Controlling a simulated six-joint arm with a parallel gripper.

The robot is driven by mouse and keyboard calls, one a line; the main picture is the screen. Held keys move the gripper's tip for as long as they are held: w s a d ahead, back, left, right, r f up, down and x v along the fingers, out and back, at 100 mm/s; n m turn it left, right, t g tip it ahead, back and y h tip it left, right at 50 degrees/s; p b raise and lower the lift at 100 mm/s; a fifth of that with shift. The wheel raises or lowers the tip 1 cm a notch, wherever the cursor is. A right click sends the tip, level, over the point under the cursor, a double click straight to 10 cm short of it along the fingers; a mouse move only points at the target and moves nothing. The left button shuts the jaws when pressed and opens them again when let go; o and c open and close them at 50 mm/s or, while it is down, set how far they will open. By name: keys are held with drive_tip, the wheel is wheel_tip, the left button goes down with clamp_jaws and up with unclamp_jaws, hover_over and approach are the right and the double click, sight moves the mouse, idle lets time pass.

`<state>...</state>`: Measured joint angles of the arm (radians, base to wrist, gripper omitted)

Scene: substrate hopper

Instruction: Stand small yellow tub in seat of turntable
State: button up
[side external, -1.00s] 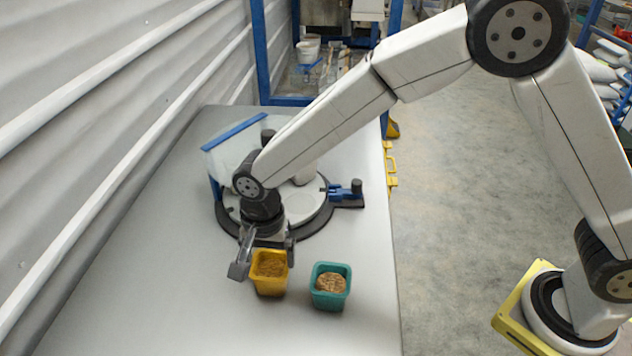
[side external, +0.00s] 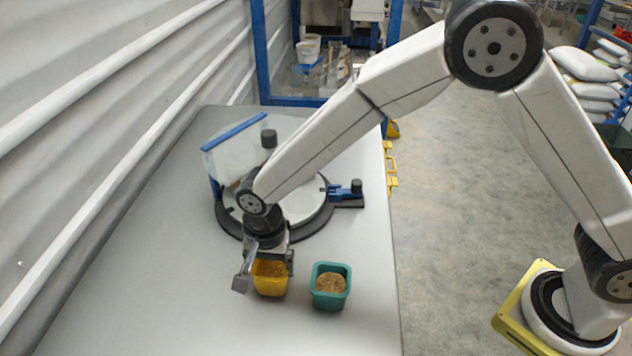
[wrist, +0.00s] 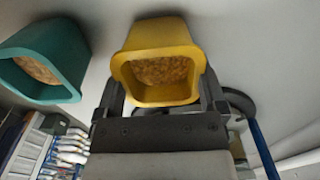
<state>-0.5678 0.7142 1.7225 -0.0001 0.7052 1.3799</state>
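The small yellow tub (side external: 270,288), filled with brown granular stuff, stands upright on the table. It shows between my fingers in the wrist view (wrist: 160,40). My gripper (side external: 266,273) points down over it, one finger on each side. The fingers look spread; I cannot see clear contact with the tub walls. The turntable (side external: 313,220) is behind, a pale disc in a dark ring. My arm hides part of it, and I cannot make out its seat.
A teal tub (side external: 330,298) with similar filling stands close to the right of the yellow tub; it also shows in the wrist view (wrist: 62,50). A blue clamp-like part (side external: 342,191) sits at the turntable's right. A translucent hopper (side external: 225,160) rises behind. The front left table is clear.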

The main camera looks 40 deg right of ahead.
drive_tip(key=shift+r, duration=0.1)
drive_tip(key=shift+r, duration=2.45)
drive_tip(key=shift+r, duration=0.1)
wheel_tip(320, 180, up, 12)
drive_tip(key=w+d+m, duration=0.6)
drive_tip(key=w+d, duration=0.6)
drive_tip(key=d, duration=0.4)
drive_tip(key=shift+s+f, duration=0.1)
drive_tip(key=shift+f, duration=2.6)
drive_tip(key=shift+a+f, duration=0.1)
drive_tip(key=shift+f, duration=0.1)
